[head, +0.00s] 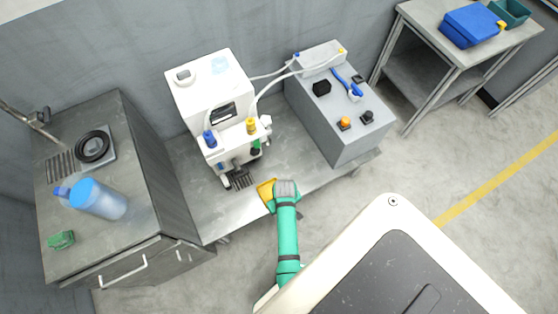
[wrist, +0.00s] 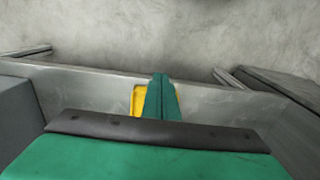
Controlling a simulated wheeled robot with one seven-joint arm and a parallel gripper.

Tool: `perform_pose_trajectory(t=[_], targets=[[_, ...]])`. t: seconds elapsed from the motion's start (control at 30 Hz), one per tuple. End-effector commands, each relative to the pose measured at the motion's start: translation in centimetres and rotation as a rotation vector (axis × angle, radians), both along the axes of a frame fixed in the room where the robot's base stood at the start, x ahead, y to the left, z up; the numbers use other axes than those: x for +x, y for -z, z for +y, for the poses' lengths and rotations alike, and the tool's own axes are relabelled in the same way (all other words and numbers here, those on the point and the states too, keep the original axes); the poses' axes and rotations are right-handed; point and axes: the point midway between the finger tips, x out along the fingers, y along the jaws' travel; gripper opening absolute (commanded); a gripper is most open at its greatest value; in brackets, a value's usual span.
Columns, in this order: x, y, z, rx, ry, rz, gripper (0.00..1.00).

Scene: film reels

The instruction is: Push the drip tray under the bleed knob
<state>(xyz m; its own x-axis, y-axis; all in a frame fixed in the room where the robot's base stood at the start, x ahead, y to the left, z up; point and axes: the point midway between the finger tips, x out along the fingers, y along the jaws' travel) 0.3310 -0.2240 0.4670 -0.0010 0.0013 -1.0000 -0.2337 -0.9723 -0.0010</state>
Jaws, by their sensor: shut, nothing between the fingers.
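A yellow tray (head: 265,190), which looks like the drip tray, lies on the metal bench in front of the white machine (head: 213,92). My green arm's end covers its right part in the head view. In the wrist view my green gripper (wrist: 160,80) is shut and empty, with the yellow tray (wrist: 137,102) showing on both sides of the fingers. I cannot tell whether they touch. The machine's front carries a blue knob (head: 209,139), a yellow knob (head: 251,126) and a small green part (head: 256,146); which is the bleed knob is not clear.
A dark slotted grate (head: 240,179) sits at the machine's foot, left of the tray. A grey box (head: 345,140) with small parts stands to the right. A cabinet (head: 140,215) with a blue bottle (head: 98,199) is on the left. The bench's front left (head: 215,220) is bare.

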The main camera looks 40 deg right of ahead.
Motion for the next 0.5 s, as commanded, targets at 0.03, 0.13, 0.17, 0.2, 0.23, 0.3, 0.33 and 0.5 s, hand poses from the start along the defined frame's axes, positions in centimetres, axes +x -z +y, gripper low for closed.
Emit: perform_pose_trajectory(t=[0.03, 0.13, 0.17, 0.2, 0.23, 0.3, 0.33, 0.5], targets=[[-0.1, 0.9, 0.0, 0.002, 0.001, 0.003, 0.0], [-0.1, 2.8, 0.0, 0.002, 0.001, 0.003, 0.0], [-0.1, 3.4, 0.0, 0.002, 0.001, 0.003, 0.0], [0.0, 4.0, 0.0, 0.001, 0.001, 0.002, 0.0], [0.0, 4.6, 0.0, 0.0, 0.0, 0.001, 0.0], [-0.1, 5.8, 0.1, 0.0, 0.0, 0.002, 0.0], [0.0, 6.3, 0.0, 0.001, 0.0, 0.002, 0.0], [1.1, 7.9, -0.3, -0.003, -0.001, -0.003, 0.0]])
